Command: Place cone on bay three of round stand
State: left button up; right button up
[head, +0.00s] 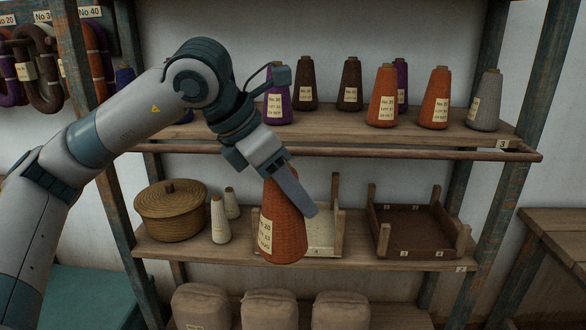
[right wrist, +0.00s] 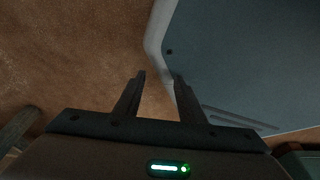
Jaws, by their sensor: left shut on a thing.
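My left gripper (head: 290,188) is shut on an orange-brown yarn cone (head: 286,232) near its narrow top. The cone hangs nearly upright in front of the middle shelf, its label reading about No 20. It hides part of a pale tray behind it. My right gripper (right wrist: 158,95) shows in the right wrist view with its fingers apart and nothing between them. I cannot make out a round stand in either view.
The upper shelf (head: 350,131) holds several cones: purple, brown, orange and grey. On the middle shelf are a lidded basket (head: 170,218), two cream cones (head: 219,222), a pale tray (head: 322,238) and a dark posted tray (head: 415,232). Sacks (head: 268,308) sit below.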

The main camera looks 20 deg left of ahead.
aim_at(290, 248)
pick_arm(q)
jog(key=f+m+g, duration=0.1)
jog(key=f+m, duration=0.1)
jog(key=f, duration=0.2)
jog(key=f+m+g+h, duration=0.1)
jog(key=f+m, duration=0.2)
jog(key=f, duration=0.1)
jog(key=a+f+m+g+h, duration=0.1)
jog(key=f+m+g, duration=0.1)
jog(key=f+m, duration=0.1)
jog(key=shift+w+f, duration=0.2)
jog(key=shift+f, duration=0.55)
jog(key=s+a+f+m+g+y, duration=0.1)
jog(key=s+f+m+g+y, duration=0.2)
jog(key=s+f+m, duration=0.3)
jog(key=s+a+f+m+g+y, duration=0.1)
jog(key=s+f+m+g+y, duration=0.2)
jog(key=f+m, duration=1)
jog(key=s+f+g, duration=0.1)
jog(key=s+f, duration=0.2)
jog(key=f, duration=0.5)
jog(key=shift+a+f+y, duration=0.15)
jog(key=shift+f+y, duration=0.1)
jog(key=shift+y, duration=0.05)
pick_arm(e)
jog(key=shift+s, duration=0.45)
